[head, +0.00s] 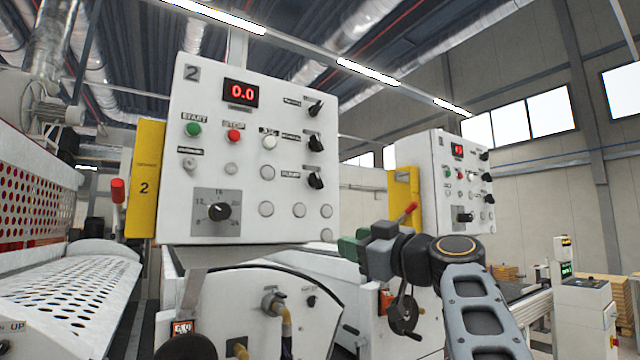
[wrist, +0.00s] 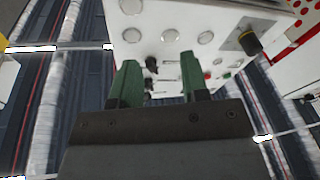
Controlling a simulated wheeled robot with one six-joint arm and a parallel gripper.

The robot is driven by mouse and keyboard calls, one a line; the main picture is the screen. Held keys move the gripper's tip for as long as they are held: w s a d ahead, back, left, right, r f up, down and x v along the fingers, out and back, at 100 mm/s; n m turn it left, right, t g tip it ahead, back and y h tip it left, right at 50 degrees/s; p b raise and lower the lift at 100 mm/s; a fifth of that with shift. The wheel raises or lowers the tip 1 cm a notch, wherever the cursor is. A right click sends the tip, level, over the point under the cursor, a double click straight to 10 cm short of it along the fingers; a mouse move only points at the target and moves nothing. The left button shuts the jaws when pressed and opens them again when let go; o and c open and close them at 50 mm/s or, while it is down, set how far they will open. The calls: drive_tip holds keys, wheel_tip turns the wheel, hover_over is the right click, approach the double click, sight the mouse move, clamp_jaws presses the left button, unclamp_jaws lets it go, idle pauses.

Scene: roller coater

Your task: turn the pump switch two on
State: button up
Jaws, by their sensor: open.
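The control panel marked 2 (head: 215,110) is a white box, upright at the left of centre in the head view. Three black rotary switches stand in a column at its right edge: upper (head: 315,107), middle (head: 315,143), lower (head: 315,180). Their small labels are too blurred to tell which is the pump switch. My gripper (head: 358,246) is below and right of this panel, apart from it. In the wrist view its green fingers (wrist: 159,64) are spread and empty. Black switches (wrist: 152,65) of a panel show beyond and between them, upside down.
A second, similar panel (head: 458,185) stands farther right. Panel 2 also carries a red 0.0 display (head: 241,94), a green start button (head: 193,130), a red stop button (head: 233,136) and a dial (head: 219,212). Machine housing with hoses (head: 275,303) lies below it.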

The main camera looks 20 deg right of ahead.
sight(319, 180)
wheel_tip(319, 180, up, 8)
drive_tip(key=s+n+t+y+p, duration=0.1)
drive_tip(key=s+n+t+p, duration=0.1)
drive_tip(key=shift+n, duration=0.3)
drive_tip(key=p+x, duration=0.2)
drive_tip(key=x, duration=0.2)
drive_tip(key=p+x, duration=0.2)
drive_tip(key=x, duration=0.1)
drive_tip(key=p+x, duration=0.3)
drive_tip(key=x, duration=0.1)
drive_tip(key=shift+w+d+r, duration=0.25)
drive_tip(key=shift+r, duration=0.2)
drive_tip(key=shift+w+a, duration=0.2)
drive_tip(key=shift+w, duration=0.35)
drive_tip(key=shift+c, duration=0.4)
clamp_jaws()
